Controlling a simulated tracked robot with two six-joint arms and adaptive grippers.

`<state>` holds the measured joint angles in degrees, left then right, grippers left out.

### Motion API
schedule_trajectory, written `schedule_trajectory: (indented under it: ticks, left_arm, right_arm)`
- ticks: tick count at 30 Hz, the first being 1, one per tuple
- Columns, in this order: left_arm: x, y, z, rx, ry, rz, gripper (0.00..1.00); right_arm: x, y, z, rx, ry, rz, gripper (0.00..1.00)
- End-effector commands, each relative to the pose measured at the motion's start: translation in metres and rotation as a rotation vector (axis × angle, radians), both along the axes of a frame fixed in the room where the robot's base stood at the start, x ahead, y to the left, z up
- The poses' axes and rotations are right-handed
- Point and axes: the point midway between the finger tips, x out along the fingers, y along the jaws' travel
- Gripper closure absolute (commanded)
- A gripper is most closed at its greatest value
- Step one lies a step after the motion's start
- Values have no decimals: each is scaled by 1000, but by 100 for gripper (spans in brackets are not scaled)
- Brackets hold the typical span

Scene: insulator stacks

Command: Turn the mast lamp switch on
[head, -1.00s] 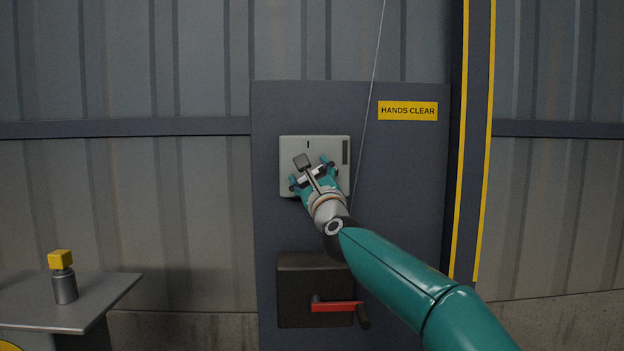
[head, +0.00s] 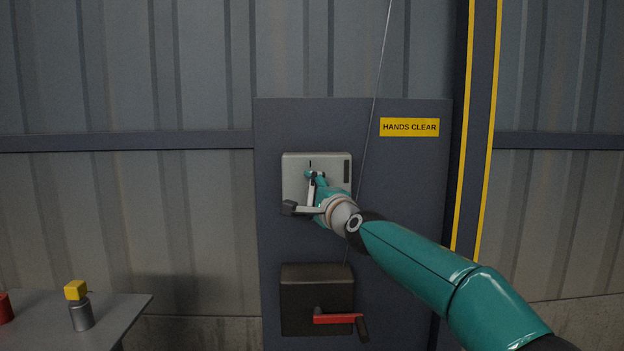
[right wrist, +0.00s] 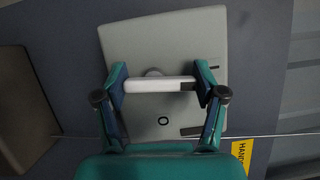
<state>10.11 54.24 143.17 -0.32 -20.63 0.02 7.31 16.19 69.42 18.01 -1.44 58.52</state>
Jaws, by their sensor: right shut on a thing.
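The mast lamp switch has a pale grey square plate (head: 333,164) on a dark panel; it also fills the middle of the right wrist view (right wrist: 142,40). My right gripper (head: 313,191) is in front of the plate. In the right wrist view its fingers (right wrist: 160,86) are shut on the two ends of the switch's white bar handle (right wrist: 160,85), with a round hub behind it. The handle lies roughly along the line toward the short stroke mark; the ring mark is off to its side. My left gripper is not in view.
Below the switch is a dark box (head: 300,292) with a red crank (head: 335,318). A thin cable (head: 376,80) runs past the plate's right side. A grey table (head: 120,312) at lower left bears a yellow-topped grey cylinder (head: 80,313) and a red object (head: 4,308).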

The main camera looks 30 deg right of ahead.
Motion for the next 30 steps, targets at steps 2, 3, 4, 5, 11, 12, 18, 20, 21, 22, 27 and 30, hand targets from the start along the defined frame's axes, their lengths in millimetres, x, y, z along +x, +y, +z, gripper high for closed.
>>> schedule_trajectory:
  ticks: [2, 3, 4, 5, 11, 12, 18, 20, 21, 22, 27, 30]
  left_arm:
    - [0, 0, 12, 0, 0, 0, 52]
    - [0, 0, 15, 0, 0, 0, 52]
    - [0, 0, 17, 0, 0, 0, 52]
    - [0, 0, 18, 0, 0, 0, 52]
    - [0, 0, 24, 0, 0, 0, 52]
    - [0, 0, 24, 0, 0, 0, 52]
    - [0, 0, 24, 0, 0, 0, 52]
    - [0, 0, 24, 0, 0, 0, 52]
    - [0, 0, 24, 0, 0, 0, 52]
    - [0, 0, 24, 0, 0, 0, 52]
    - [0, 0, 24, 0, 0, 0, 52]
    - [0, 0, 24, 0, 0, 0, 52]
  right_arm:
    - [2, 3, -1, -28, 33, 8, 65]
    - [2, 3, -1, -45, 42, 7, 65]
    - [2, 3, -2, -56, 49, 8, 65]
    - [2, 3, -2, -64, 55, 9, 65]
    - [2, 4, -5, -106, 79, 9, 65]
    - [2, 4, -6, -110, 80, 10, 65]
    - [2, 4, -8, -117, 86, 10, 65]
    - [2, 4, -8, -118, 86, 10, 65]
    - [2, 4, -8, -118, 86, 10, 65]
    - [2, 4, -8, -118, 86, 10, 65]
    - [2, 4, -8, -118, 87, 10, 17]
    - [2, 4, -7, -117, 85, 9, 4]
